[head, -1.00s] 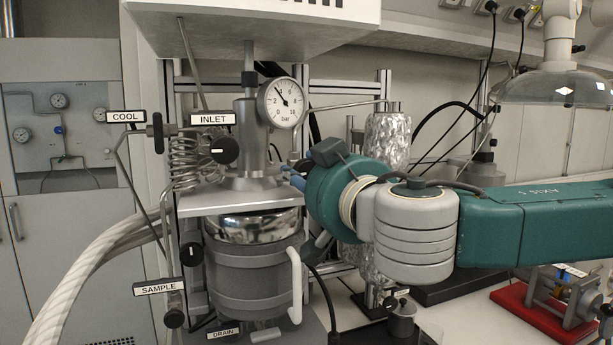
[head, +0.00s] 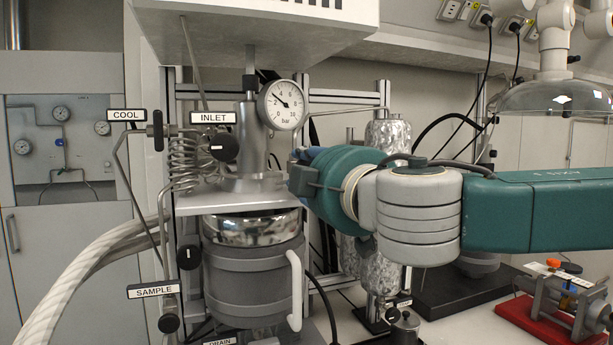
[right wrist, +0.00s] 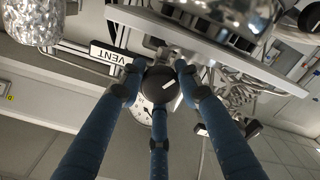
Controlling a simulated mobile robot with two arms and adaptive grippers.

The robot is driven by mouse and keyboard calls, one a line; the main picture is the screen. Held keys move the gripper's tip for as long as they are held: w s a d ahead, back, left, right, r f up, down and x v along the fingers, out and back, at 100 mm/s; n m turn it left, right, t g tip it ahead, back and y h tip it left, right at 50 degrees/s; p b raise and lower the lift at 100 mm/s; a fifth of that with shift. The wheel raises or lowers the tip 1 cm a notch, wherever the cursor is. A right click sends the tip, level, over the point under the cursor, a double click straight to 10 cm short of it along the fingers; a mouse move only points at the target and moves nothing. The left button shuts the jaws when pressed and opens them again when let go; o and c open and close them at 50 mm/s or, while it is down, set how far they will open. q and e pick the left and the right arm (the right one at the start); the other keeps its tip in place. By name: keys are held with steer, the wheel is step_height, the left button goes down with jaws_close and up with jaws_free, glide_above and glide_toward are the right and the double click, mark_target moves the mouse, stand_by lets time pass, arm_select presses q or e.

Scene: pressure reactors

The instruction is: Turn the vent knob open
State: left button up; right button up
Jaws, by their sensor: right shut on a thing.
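The vent knob (right wrist: 158,86) is a round black knob with a white mark, seen in the right wrist view beside the white VENT label (right wrist: 111,54). Its mark lies at a slant. The three blue fingers of my right gripper (right wrist: 159,76) are closed around the knob. In the head view the vent knob and my fingertips are hidden behind my right wrist, at the right side of the reactor head (head: 247,160). My left gripper is not in view.
The pressure gauge (head: 281,105) sits just above my right wrist. INLET (head: 223,147) and SAMPLE (head: 168,323) knobs are on the left. The reactor vessel (head: 250,275) has a white handle. A foil-wrapped column (head: 385,270) stands behind my arm.

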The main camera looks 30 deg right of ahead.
steer(key=n, duration=0.6)
steer(key=shift+f, duration=0.2)
stand_by(0.4)
steer(key=o, duration=0.9)
steer(key=shift+s+r, duration=0.15)
steer(key=shift+s, duration=0.25)
steer(key=v, duration=0.6)
steer(key=shift+s, duration=0.35)
steer(key=shift+a, duration=0.15)
